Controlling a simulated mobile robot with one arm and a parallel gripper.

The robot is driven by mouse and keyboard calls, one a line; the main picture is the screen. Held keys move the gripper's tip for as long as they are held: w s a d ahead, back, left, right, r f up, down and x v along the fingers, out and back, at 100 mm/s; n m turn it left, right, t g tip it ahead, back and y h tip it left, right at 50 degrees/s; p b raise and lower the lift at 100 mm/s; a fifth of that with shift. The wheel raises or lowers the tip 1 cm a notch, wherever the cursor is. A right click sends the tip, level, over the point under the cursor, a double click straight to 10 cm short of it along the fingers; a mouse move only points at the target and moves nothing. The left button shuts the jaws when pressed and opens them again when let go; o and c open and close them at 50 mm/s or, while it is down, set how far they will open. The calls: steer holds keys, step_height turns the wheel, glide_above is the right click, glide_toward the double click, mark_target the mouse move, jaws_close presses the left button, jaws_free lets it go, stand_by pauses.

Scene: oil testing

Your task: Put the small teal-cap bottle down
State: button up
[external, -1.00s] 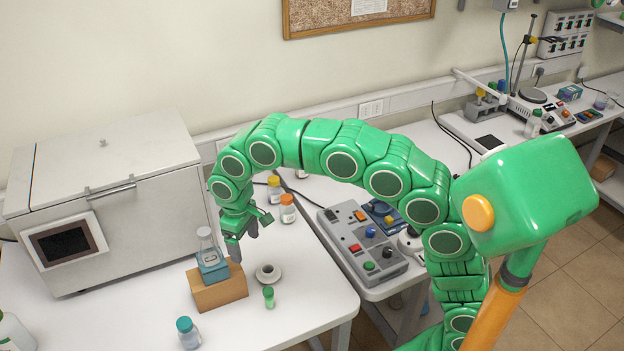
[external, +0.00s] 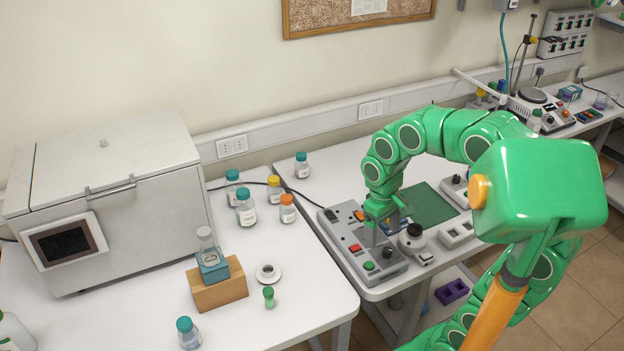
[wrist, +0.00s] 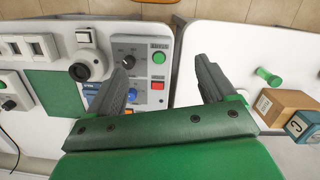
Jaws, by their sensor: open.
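Several teal-capped bottles stand upright. One small bottle (external: 302,170) is at the back, near the gap between the two tables. Two more, a rear one (external: 233,195) and a front one (external: 246,213), stand near the freezer box. Another bottle (external: 188,340) is at the front of the left table. I cannot tell which one the task names. My gripper (external: 383,230) is above the grey control panel (external: 350,236), away from all of them. In the wrist view my gripper (wrist: 165,78) has its fingers wide apart with nothing between them.
Yellow-cap (external: 274,188) and orange-cap (external: 288,212) bottles stand near the left table's right edge. A wooden block (external: 222,292) holds a teal stand with a flask. A green vial (external: 268,296) and small dish (external: 268,274) are beside it. A green mat (external: 432,207) lies right of the panel.

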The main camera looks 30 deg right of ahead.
steer(key=s+d+f+m, duration=0.2)
steer(key=s+d+f, duration=0.2)
steer(key=s+d, duration=0.3)
steer(key=shift+s+d+m, duration=0.4)
steer(key=shift+s, duration=2.45)
steer(key=shift+f, duration=0.1)
